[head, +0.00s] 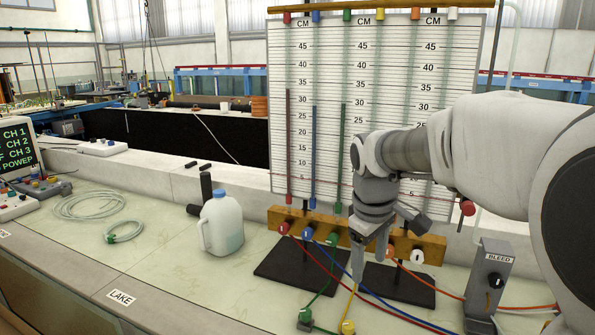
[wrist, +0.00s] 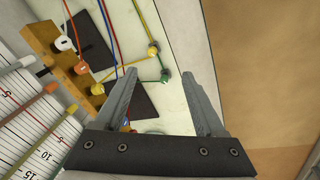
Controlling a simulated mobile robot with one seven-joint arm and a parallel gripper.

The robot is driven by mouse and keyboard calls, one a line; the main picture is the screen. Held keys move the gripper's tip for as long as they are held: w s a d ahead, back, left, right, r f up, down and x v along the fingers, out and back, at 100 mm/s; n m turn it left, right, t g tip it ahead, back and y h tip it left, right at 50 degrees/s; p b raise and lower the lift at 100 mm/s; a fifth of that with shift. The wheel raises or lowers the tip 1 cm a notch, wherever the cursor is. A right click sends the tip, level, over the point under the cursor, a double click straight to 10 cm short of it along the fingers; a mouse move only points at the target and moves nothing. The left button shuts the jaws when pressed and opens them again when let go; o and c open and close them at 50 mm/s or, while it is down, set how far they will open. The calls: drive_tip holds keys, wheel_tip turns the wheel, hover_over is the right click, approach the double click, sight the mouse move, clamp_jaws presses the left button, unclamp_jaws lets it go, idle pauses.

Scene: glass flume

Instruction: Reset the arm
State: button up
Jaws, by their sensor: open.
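My gripper (head: 361,262) hangs from my arm, pointing down in front of the manometer board (head: 330,120) and its wooden valve bar (head: 432,244). In the wrist view my gripper (wrist: 165,98) has its two fingers spread wide apart with nothing between them. The yellow tube fitting (head: 347,327) and the green tube fitting (head: 305,315) lie on the bench below. In the wrist view the yellow fitting (wrist: 152,50) and the green fitting (wrist: 164,76) lie beyond the fingertips.
A translucent jug (head: 221,224) with a blue cap stands left of the board. Coiled clear hose (head: 85,205) lies further left, near a channel display (head: 18,147). A grey BLEED block (head: 488,285) stands at right. Red, blue and yellow tubes cross the bench front.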

drive_tip(key=s+r+m+t+y+p, duration=0.1)
drive_tip(key=s+m, duration=0.7)
drive_tip(key=s, duration=1.3)
drive_tip(key=shift+d+r+t+p, duration=0.3)
drive_tip(key=shift+r+t, duration=0.35)
drive_tip(key=shift+t, duration=0.55)
